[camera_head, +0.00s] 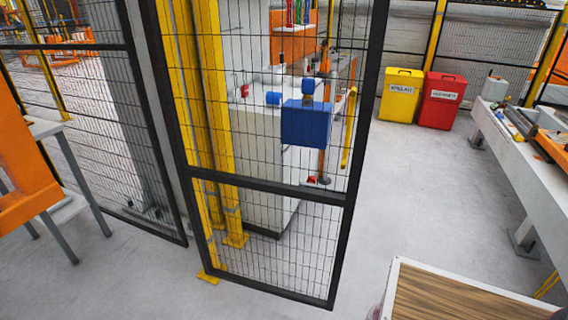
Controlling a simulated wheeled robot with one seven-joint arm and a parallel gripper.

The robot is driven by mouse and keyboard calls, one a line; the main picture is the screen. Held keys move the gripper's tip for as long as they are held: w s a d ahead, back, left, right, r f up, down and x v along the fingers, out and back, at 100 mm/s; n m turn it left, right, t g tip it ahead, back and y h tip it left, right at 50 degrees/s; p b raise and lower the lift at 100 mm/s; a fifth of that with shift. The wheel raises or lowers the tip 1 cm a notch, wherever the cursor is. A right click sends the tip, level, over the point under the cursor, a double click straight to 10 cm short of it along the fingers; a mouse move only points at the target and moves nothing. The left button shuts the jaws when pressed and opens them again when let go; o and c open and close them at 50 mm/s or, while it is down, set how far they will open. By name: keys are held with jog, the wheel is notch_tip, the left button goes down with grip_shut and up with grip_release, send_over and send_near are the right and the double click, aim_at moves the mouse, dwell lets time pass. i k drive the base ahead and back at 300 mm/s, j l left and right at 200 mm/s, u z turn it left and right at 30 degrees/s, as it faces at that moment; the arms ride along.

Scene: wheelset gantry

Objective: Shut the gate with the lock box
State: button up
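The gate (265,187) is a tall black-framed mesh panel in the middle of the head view. It stands open, swung out from the yellow posts (212,120) on its left, with its free edge on the right. A blue lock box (306,123) shows at the gate near that free edge, at about mid-height. A small round blue part (308,87) sits just above the box. My gripper is not in view, and nothing is seen touching the gate.
A grey-white cabinet (265,160) stands behind the mesh. Yellow (399,98) and red (440,101) bins stand at the back. A long grey bench (520,150) runs along the right. A wood-topped surface (450,300) fills the lower right. Grey floor between is clear.

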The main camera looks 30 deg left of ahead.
aim_at(304, 122)
jog(key=i, duration=2.15)
jog(key=i+u, duration=0.15)
jog(key=i, duration=0.35)
jog(key=i+l+u, duration=0.2)
jog(key=i, duration=0.3)
jog(key=i+l+u, duration=0.15)
jog(key=i, duration=0.3)
jog(key=u, duration=3.65)
jog(key=k+j+u, duration=0.2)
jog(key=k+l, duration=0.1)
